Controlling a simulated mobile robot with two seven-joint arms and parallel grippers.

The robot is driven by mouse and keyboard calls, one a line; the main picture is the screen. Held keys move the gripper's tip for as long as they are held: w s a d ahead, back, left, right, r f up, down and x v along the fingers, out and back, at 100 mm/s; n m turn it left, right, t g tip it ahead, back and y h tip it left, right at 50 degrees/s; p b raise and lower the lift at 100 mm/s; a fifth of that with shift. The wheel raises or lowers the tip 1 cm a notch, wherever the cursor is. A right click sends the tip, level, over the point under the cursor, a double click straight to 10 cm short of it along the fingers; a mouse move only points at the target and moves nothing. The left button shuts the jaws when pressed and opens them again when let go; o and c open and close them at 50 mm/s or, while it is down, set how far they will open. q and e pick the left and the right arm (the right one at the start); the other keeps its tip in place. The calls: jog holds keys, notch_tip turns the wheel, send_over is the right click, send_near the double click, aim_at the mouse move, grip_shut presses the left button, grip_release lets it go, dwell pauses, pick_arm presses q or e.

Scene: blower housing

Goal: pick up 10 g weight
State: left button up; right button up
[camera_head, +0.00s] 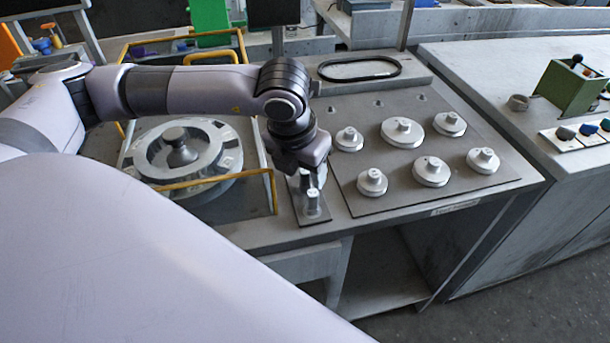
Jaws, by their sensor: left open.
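Several silver knobbed weights stand on a dark grey mat (392,205), among them a front-left one (372,183) and a back-left one (348,139). A small silver cylindrical weight (312,199) stands upright on a narrow plate (317,217) left of the mat. I cannot read any markings, so I cannot tell which is the 10 g weight. My left gripper (307,181) is open and points down over the narrow plate, just behind the small weight. The gripper partly hides what is beneath it. My right gripper is not in view.
A round metal housing (226,163) with a yellow frame (276,192) stands left of the plate. A black oval ring (359,78) lies behind the mat. Another bench at right carries a green box (568,88). The mat's front strip is clear.

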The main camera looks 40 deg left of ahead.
pick_arm(q)
jog(key=shift+f, duration=0.25)
grip_shut()
jog(key=shift+r, duration=0.15)
notch_tip(320, 180, up, 25)
jog(key=p, duration=0.3)
dwell(0.5)
jog(key=shift+w, duration=0.1)
